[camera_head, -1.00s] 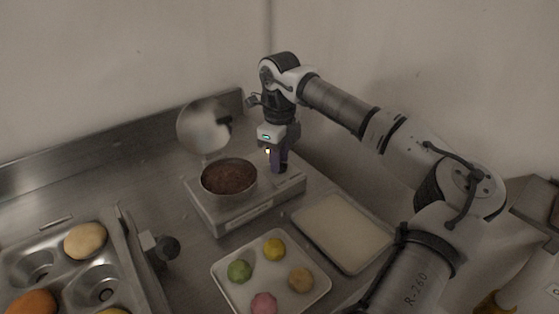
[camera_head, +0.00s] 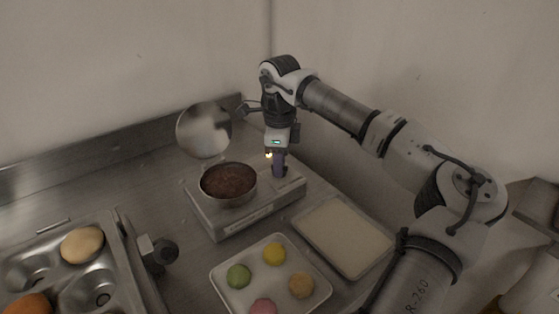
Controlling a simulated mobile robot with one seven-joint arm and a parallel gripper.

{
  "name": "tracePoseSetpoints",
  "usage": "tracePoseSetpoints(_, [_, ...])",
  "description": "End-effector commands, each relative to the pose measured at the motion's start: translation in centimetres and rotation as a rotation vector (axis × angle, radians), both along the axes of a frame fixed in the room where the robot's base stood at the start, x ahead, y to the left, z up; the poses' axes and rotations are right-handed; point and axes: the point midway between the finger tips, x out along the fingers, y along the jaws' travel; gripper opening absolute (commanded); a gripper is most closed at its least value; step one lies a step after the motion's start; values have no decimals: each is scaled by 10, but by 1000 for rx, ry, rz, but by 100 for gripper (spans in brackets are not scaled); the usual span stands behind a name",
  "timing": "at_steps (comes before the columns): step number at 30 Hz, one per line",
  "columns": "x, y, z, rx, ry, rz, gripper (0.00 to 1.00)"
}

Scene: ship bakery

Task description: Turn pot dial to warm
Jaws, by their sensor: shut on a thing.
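The pot (camera_head: 229,199) is round and metal, filled with something dark brown, and sits on a grey square warmer base (camera_head: 236,220). My gripper (camera_head: 279,173) points down over the right part of that base. It is shut on the dial there, which its fingers hide, so the dial's marking cannot be read. A round shiny lid (camera_head: 204,131) stands tilted behind the pot.
A tray (camera_head: 320,297) with several coloured balls lies in front of the base. A flat pale tray (camera_head: 343,235) lies to its right. A metal pan (camera_head: 68,254) with buns is at the left. The wall closes off the back.

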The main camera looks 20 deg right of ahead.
Motion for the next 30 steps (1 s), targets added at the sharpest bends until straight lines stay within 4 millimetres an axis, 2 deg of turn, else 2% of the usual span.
tracePoseSetpoints(4, [1,0,1,0,-3,0,8])
tracePoseSetpoints(5, [1,0,1,0,-3,0,32])
tracePoseSetpoints(9, [0,0,1,0,-3,0,50])
tracePoseSetpoints(10, [0,0,1,0,-2,0,52])
tracePoseSetpoints(20, [0,0,4,-1,-2,-1,52])
tracePoseSetpoints(25, [1,0,27,-3,-4,-1,52])
tracePoseSetpoints(30, [1,0,68,-2,-6,-3,52])
